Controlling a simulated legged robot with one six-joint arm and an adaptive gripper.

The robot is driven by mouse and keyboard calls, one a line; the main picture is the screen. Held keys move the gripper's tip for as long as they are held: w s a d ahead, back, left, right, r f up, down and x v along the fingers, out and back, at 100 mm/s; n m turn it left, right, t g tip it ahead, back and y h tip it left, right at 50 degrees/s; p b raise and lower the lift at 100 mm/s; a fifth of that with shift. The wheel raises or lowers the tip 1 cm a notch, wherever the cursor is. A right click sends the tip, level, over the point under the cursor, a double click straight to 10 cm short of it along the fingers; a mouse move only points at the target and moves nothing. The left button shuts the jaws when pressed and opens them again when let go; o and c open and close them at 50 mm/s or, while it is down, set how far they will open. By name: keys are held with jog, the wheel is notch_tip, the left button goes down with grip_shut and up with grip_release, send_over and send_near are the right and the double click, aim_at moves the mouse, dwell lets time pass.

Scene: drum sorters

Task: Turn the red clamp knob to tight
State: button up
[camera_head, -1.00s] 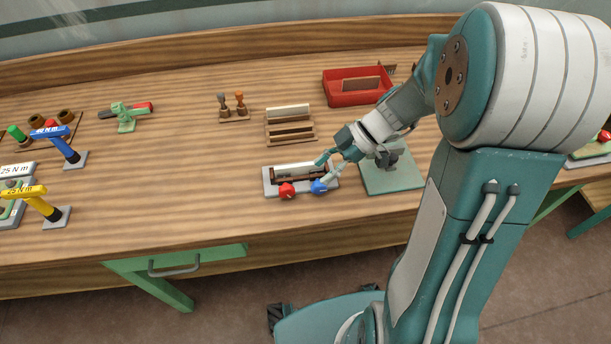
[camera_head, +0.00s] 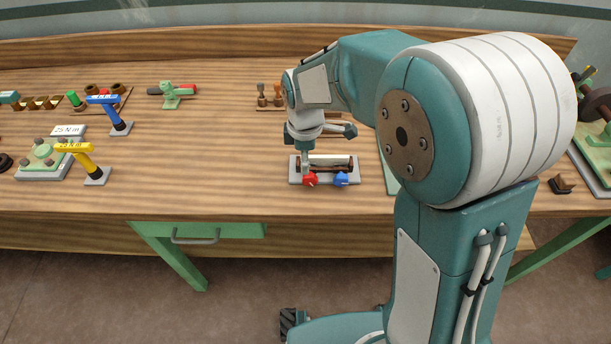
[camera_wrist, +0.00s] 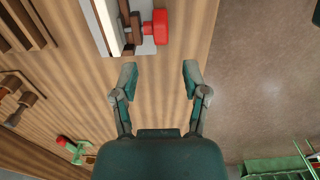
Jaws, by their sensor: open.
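The red clamp knob (camera_head: 310,179) sits at the front left of a small clamp fixture (camera_head: 294,170) on the bench. A blue knob (camera_head: 341,180) is to its right. My gripper is over the fixture's left part, with one finger near the red knob; I cannot tell whether it touches. In the wrist view my gripper (camera_wrist: 160,76) is open and empty. There the red knob (camera_wrist: 160,27) lies beyond the fingertips, roughly in line with the gap. The knob's tightness marking is too small to read.
A yellow torque handle (camera_head: 76,149) and a blue one (camera_head: 105,101) stand on the left. A green clamp (camera_head: 171,92) and wooden-handled stamps (camera_head: 270,95) are farther back. The bench (camera_head: 215,160) is clear left of the fixture.

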aim_at(305, 176)
notch_tip(305, 176, down, 7)
jog(key=shift+r, duration=0.15)
grip_shut()
